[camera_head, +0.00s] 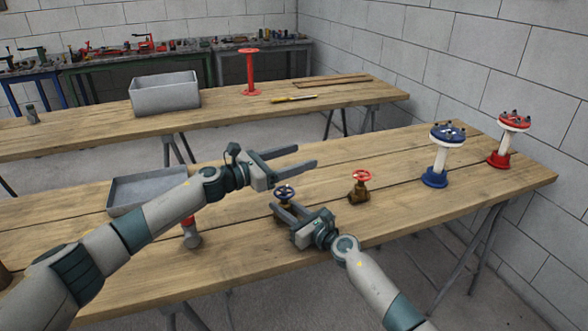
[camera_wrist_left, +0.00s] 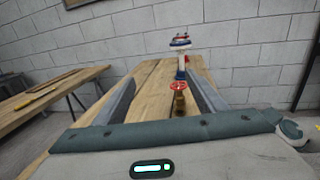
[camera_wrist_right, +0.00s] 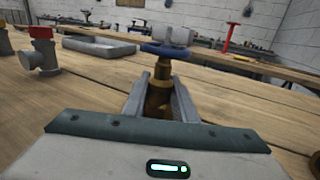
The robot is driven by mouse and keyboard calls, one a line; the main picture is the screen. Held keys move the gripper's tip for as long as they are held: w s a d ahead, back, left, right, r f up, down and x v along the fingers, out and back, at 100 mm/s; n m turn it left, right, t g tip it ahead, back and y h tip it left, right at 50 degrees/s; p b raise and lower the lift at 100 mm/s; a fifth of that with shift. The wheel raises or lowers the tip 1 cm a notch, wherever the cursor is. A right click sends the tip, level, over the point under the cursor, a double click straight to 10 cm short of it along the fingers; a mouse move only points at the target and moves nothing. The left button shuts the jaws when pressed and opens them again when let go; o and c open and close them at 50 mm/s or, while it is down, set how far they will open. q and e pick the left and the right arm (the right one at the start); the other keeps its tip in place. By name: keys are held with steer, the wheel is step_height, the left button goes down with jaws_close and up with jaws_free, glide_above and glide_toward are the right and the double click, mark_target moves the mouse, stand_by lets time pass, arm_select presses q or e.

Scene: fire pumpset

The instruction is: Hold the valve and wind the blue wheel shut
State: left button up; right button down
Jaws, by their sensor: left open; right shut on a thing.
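The valve with the blue wheel (camera_head: 284,192) stands on the near wooden table. In the right wrist view its brass body (camera_wrist_right: 158,100) is between the fingers and its blue wheel (camera_wrist_right: 165,50) is above them. My right gripper (camera_head: 286,212) is shut on the brass body, below the wheel. My left gripper (camera_head: 302,157) is open and empty, above and behind the blue wheel, pointing right. In the left wrist view the fingers (camera_wrist_left: 160,100) are spread wide, with no blue-wheeled valve between them. A second brass valve with a red wheel (camera_head: 361,179) stands to the right.
A blue flanged pipe stand (camera_head: 436,160) and a red one (camera_head: 506,140) stand at the table's right end. A grey tray (camera_head: 135,190) and a red-topped grey fitting (camera_head: 191,234) are at the left. A second table (camera_head: 230,107) stands behind.

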mark_target(290, 187)
arm_select(q)
steer(key=s+f+t, duration=0.1)
steer(key=s+a+f+n+t+y, duration=0.1)
steer(key=f, duration=0.1)
steer(key=s+f+n+t, duration=0.1)
steer(key=shift+s+a+f, duration=0.1)
steer(key=shift+a+f, duration=0.15)
steer(key=shift+a, duration=0.15)
steer(key=s+a+f+n+t+y, duration=0.1)
steer(key=s+a+f+n+y, duration=0.1)
steer(key=a, duration=0.1)
steer(key=s+a+f+n+t+y, duration=0.1)
steer(key=s+a+f+t+y, duration=0.1)
steer(key=s+a+f+y, duration=0.1)
steer(key=shift+s+f+n, duration=0.3)
steer(key=shift+n, duration=0.1)
steer(key=shift+d, duration=0.1)
steer(key=shift+x, duration=6)
steer(key=shift+w+r, duration=0.1)
steer(key=shift+r, duration=0.05)
steer(key=c, duration=1.1)
